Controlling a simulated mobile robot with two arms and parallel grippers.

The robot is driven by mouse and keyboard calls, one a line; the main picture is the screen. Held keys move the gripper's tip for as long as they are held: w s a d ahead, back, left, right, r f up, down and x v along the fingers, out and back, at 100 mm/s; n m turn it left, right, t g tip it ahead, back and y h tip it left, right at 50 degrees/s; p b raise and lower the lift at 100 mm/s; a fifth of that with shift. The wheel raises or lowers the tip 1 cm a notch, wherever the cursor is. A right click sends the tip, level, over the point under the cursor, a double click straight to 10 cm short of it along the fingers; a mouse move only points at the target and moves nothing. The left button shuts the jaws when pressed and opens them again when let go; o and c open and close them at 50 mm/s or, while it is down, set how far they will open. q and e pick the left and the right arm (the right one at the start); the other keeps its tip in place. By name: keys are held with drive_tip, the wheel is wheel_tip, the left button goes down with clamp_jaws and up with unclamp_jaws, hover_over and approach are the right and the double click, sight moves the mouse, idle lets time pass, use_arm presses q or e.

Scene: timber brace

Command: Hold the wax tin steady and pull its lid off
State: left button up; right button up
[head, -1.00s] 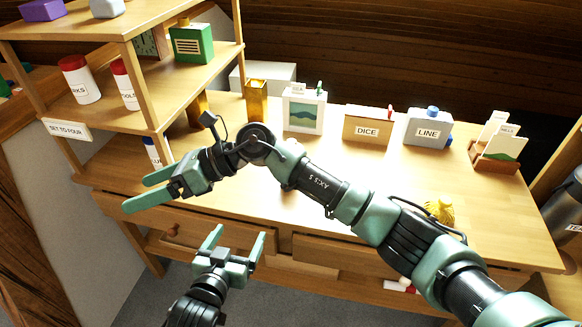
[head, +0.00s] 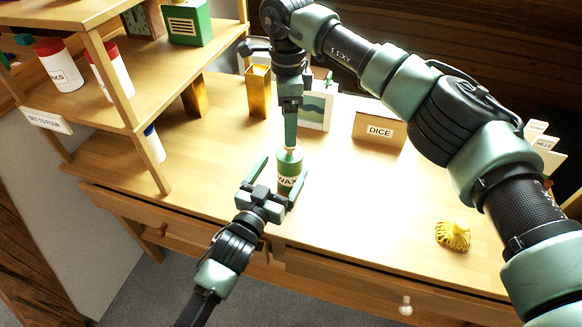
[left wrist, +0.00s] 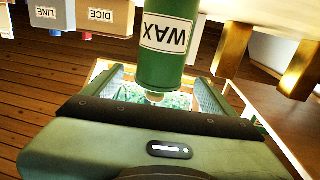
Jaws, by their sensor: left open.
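The wax tin (head: 288,182) is a green cylinder with a white WAX label, upright near the table's front edge. A small pale knob (head: 290,154) tops its lid. My left gripper (head: 272,172) reaches in from the front, open, with a finger on each side of the tin; contact is not clear. The left wrist view is upside down and shows the tin (left wrist: 165,65) in front of the palm. My right gripper (head: 290,146) points down from above, its tip at the lid knob. It is seen edge-on, so its jaw gap is hidden.
A gold box (head: 258,92), a framed picture (head: 315,107) and the DICE box (head: 380,130) stand behind. A shelf unit (head: 120,85) bounds the left. A yellow tasselled object (head: 453,235) lies at front right. The tabletop between is clear.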

sight(290, 159)
use_arm(q)
drive_tip(key=x, duration=0.4)
drive_tip(key=shift+w+d+f, duration=0.15)
drive_tip(key=shift+w+f, duration=0.05)
use_arm(e)
drive_tip(key=shift+w+d+f, duration=0.2)
drive_tip(key=shift+w+f, duration=0.05)
drive_tip(key=shift+w, duration=0.05)
use_arm(q)
drive_tip(key=shift+w+d, duration=0.1)
drive_tip(key=shift+w, duration=0.15)
drive_tip(key=shift+r, duration=0.1)
use_arm(e)
drive_tip(key=shift+s+a+r, duration=0.1)
